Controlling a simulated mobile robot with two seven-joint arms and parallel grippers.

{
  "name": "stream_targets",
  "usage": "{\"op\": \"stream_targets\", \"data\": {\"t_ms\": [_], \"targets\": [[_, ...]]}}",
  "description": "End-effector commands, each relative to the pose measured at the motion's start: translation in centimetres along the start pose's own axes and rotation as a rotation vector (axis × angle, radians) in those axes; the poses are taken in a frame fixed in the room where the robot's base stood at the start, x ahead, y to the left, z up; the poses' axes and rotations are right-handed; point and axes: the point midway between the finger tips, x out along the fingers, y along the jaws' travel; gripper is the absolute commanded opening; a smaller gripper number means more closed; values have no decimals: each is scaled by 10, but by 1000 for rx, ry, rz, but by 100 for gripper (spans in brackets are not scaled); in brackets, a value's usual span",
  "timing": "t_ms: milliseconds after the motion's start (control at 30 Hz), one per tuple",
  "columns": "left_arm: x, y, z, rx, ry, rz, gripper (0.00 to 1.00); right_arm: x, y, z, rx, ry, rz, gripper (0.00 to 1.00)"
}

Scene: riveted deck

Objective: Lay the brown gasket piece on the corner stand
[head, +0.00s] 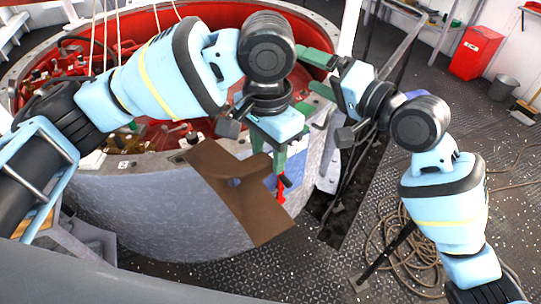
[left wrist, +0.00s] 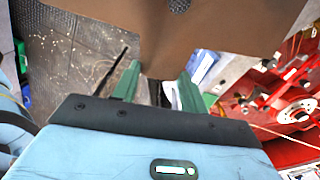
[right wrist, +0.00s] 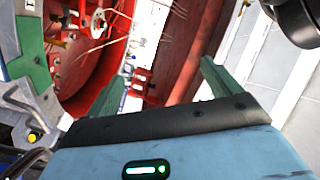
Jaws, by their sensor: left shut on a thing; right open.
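The brown gasket piece (head: 262,212) is a flat, bent sheet with a hole, hanging in front of the big round tank's wall. My left gripper (head: 268,163) is shut on its edge. In the left wrist view the brown gasket piece (left wrist: 215,28) spans the top, with its edge at the green fingertips (left wrist: 160,80). My right gripper (head: 318,74) is open and empty, up and to the right of the gasket. In the right wrist view its green fingers (right wrist: 162,76) stand apart with nothing between them. I cannot clearly pick out the corner stand in any view.
The round tank (head: 160,215) with a red inside fills the left and middle. A blue item (head: 297,163) and a small red part (head: 281,188) show beside the left gripper. Coiled rope (head: 395,240) lies on the deck. A red box (head: 475,52) and grey bucket (head: 503,88) stand far right.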

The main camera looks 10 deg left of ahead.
Motion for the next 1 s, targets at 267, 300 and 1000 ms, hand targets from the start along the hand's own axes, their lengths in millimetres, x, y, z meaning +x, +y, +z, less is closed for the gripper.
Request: {"op": "stream_targets", "data": {"t_ms": [267, 300, 1000], "targets": [[0, 0, 0, 0, 0, 0, 20, 6, -108, -24, 6, -128, -98, 89], [0, 0, 0, 0, 0, 0, 20, 5, -123, -25, 5, -149, -105, 89], [0, 0, 0, 0, 0, 0, 20, -34, -251, 96, -240, -763, 269, 89]]}}
